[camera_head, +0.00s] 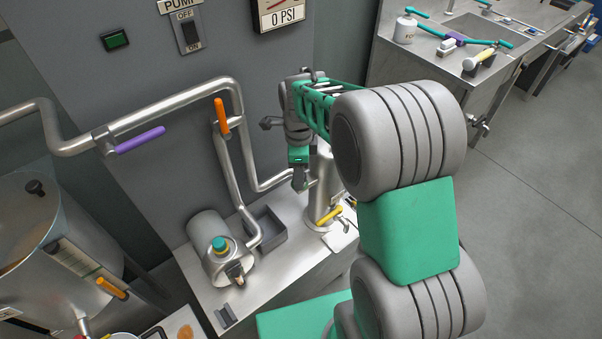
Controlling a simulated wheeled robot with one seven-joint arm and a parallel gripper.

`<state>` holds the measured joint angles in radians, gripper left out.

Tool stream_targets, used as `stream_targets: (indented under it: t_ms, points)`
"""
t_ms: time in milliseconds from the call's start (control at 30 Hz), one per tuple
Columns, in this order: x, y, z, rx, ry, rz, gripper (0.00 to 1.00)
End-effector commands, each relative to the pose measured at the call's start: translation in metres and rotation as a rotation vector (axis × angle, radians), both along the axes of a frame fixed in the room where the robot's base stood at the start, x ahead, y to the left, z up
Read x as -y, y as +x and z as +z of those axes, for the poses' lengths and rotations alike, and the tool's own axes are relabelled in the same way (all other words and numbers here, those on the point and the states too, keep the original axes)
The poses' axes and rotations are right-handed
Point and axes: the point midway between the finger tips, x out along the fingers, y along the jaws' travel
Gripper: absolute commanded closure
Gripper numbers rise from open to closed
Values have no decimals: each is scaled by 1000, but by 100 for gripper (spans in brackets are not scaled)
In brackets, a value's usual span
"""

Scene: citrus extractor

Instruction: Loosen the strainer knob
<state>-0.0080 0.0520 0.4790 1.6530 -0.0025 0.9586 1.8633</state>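A upright steel cylinder (324,183), likely the strainer housing, stands on the steel bench beside the pipe, partly behind my arm. I cannot make out a strainer knob on it for certain; its top is largely covered by my arm. My gripper (301,182) points down just left of the cylinder, close to where the pipe end meets it. I cannot tell whether it touches anything. Its fingers are small and dark here, and their opening cannot be made out. A yellow handle (330,215) sits low at the cylinder's base.
A pump (212,245) with a teal cap and a grey bin (266,233) stand left on the bench (252,289). Pipes carry an orange handle (222,116) and a purple handle (141,139). A steel tank (30,240) stands left. A sink counter (425,58) holds tools at upper right.

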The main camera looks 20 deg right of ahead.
Motion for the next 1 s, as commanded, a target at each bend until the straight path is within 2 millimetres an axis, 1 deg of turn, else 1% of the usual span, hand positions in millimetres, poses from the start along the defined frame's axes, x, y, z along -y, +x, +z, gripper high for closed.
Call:
stream_targets:
  t_ms: [33,133,367,1000]
  points:
    - [0,0,-6,-2,1,0,45]
    - [0,0,-13,-1,0,1,45]
    - [0,0,-14,0,0,2,45]
    - [0,1,-13,3,0,0,97]
